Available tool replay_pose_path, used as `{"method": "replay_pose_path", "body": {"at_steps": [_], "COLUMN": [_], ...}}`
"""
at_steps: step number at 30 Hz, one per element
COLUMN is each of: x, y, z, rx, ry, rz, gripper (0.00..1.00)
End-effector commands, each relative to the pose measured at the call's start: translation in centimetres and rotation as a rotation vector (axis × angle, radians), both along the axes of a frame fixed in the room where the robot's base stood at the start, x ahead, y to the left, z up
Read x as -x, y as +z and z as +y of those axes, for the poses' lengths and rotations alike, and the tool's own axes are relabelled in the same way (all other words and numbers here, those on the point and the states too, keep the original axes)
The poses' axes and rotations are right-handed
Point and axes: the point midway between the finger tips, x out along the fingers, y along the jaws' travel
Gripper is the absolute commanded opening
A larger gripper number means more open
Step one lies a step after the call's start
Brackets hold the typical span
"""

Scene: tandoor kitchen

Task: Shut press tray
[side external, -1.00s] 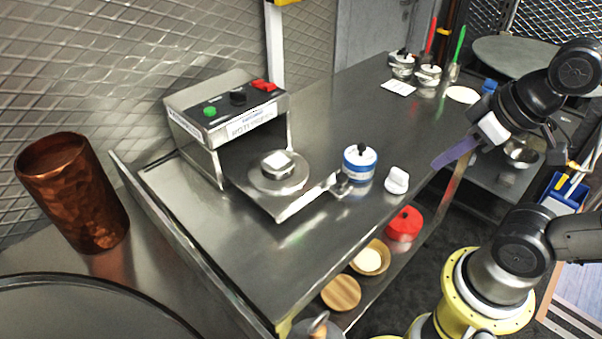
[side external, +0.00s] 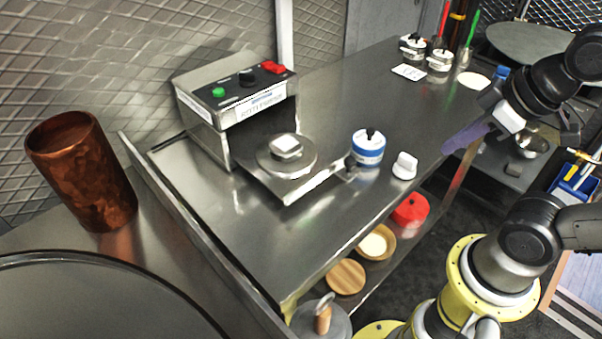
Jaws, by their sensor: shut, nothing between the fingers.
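The metal press (side external: 237,98) stands on the steel counter at the back left, with green, black and red controls on top. Its flat tray (side external: 290,190) is pulled out toward the front right. A handle (side external: 347,172) shows at the tray's right edge. My gripper (side external: 447,150), with purple fingers, is shut and empty. It appears in the picture to the right of the tray, clear of it, near the counter's right edge.
A blue-and-white jar (side external: 367,147) stands close to the tray handle, and a white knob-shaped item (side external: 404,167) is right of it. Jars (side external: 439,65) stand at the far end. A copper cup (side external: 82,172) is at left. The counter's front (side external: 240,230) is clear.

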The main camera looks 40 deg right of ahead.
Motion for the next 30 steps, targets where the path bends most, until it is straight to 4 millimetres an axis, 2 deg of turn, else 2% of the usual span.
{"method": "replay_pose_path", "body": {"at_steps": [5,9,14,17,20,23,24,27,30], "x": [-1.0,-2.5,-4.7,-6.2,-7.9,-9.5,-10.1,-10.5,-10.1], "y": [1.0,1.5,1.8,1.7,1.4,0.6,0.2,-1.1,-2.2], "z": [-0.7,-0.7,0.3,1.6,3.6,6.8,8.4,11.9,14.5], "rx": [0.234,0.444,0.680,0.826,0.975,1.124,1.180,1.251,1.258], "ry": [0.351,0.696,1.138,1.440,1.764,2.125,2.267,2.494,2.597], "rz": [-0.020,-0.003,0.024,0.041,0.052,0.056,0.054,0.044,0.037], "gripper": [0.00,0.00,0.00,0.00,0.00,0.00,0.00,0.00,0.00]}}
